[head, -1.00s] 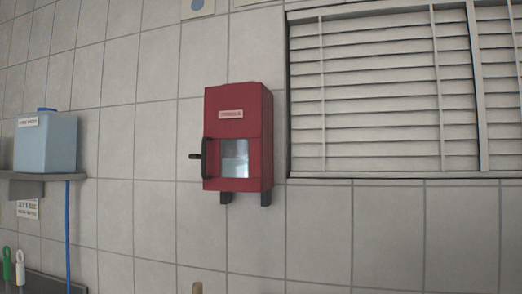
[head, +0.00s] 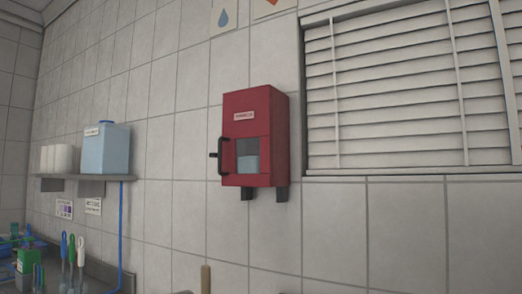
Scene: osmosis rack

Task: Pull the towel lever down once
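A red box-shaped dispenser (head: 254,136) hangs on the tiled wall near the middle of the head view. It has a pale label on its upper front and a small window (head: 248,155) in its lower front. A black handle-like lever (head: 223,156) stands upright along the left side of its front, with a short dark knob (head: 213,155) beside it. Two dark stubs stick out below the box. Neither of my grippers is in view, and nothing touches the lever.
A shuttered window (head: 400,95) is right of the dispenser. At left, a shelf (head: 105,178) carries a blue container (head: 106,149) and white rolls (head: 58,158). Below are upright tools (head: 72,250) and a green bottle (head: 26,258).

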